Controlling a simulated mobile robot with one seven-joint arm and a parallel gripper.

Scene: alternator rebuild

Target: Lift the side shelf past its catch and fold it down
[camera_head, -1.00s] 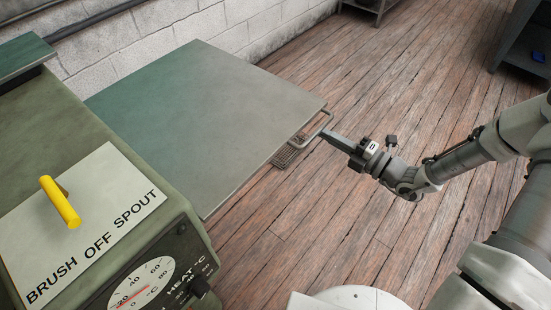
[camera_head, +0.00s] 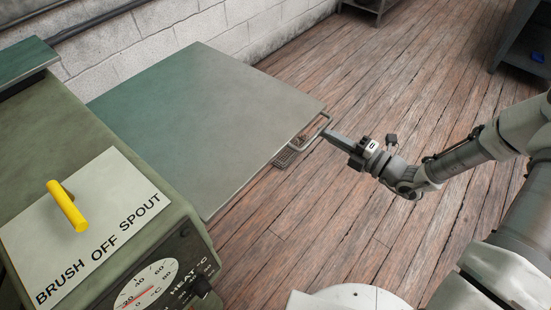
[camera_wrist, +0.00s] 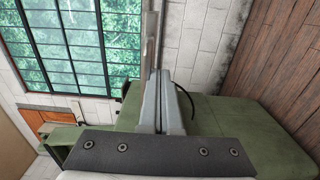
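The side shelf (camera_head: 205,125) is a flat grey-green panel standing out level, or nearly so, from the side of the green machine (camera_head: 95,120). A thin grey bar handle (camera_head: 320,131) sticks out from its right edge near the far corner. My gripper (camera_head: 330,135) is at this handle, its fingers close together and apparently shut on the bar. In the wrist view the two long grey fingers (camera_wrist: 157,100) lie nearly together, pointing at a narrow grey strip that may be the handle or shelf edge. The catch is not visible.
The machine's top has a "BRUSH OFF SPOUT" plate (camera_head: 90,225) with a yellow handle (camera_head: 67,205); a heat dial (camera_head: 147,287) is on its front. A white block wall (camera_head: 215,30) stands behind. A small grating (camera_head: 287,157) shows below the shelf edge.

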